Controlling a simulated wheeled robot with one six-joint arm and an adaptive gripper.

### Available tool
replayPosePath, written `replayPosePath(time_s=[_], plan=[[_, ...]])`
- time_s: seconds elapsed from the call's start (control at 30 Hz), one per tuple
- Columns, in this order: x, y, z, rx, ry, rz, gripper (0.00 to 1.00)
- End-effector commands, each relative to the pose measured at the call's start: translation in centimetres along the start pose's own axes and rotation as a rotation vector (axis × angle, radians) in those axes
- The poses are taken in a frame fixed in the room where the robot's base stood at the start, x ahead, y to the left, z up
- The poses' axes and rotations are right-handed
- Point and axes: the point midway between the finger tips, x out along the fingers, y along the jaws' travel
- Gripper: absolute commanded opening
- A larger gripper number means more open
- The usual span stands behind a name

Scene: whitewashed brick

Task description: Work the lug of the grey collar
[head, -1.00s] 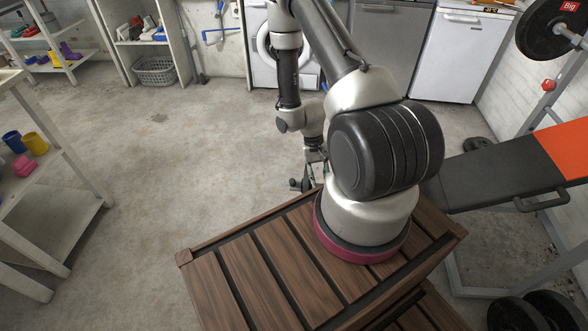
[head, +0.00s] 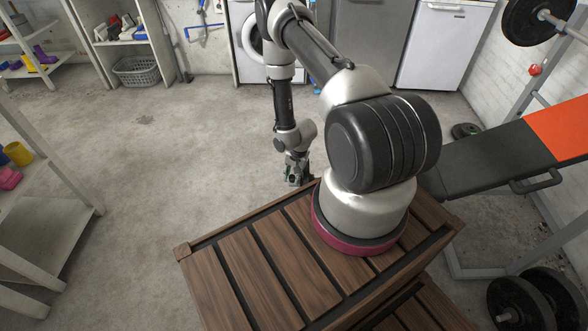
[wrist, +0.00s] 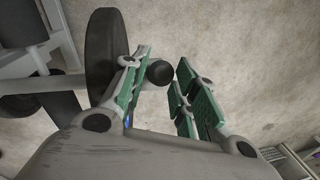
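My gripper (head: 297,178) hangs low beyond the far edge of the slatted wooden platform in the head view. In the wrist view my gripper (wrist: 164,62) is open, its two green-padded fingers well apart. A dark round knob (wrist: 160,72) shows between the fingers, close to the left finger. I cannot tell whether they touch, or whether this knob is the lug. A large dark disc (wrist: 101,52) stands edge-on just left of the left finger and is partly hidden by it. I cannot clearly make out a grey collar; the fingers and arm hide much there.
The wooden platform (head: 248,272) carries my arm. A weight bench (head: 475,160) stands to the right, with a barbell plate (head: 534,18) above and plates (head: 522,304) low down. A white shelf (head: 45,215) is at left. The concrete floor between is clear.

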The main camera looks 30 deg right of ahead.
Motion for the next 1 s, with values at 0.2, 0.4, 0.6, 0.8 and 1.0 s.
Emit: replayPosePath(time_s=[0.2,0.4,0.6,0.8,1.0], plan=[[2.4,0.0,0.0,-0.001,-0.001,0.001,0.29],[2.7,0.0,0.0,-0.001,0.0,0.0,0.29],[2.7,0.0,0.0,-0.002,0.0,0.001,0.15],[2.7,0.0,0.0,-0.002,0.001,0.0,0.0],[3.1,0.8,0.5,-0.012,0.07,-0.017,0.0]])
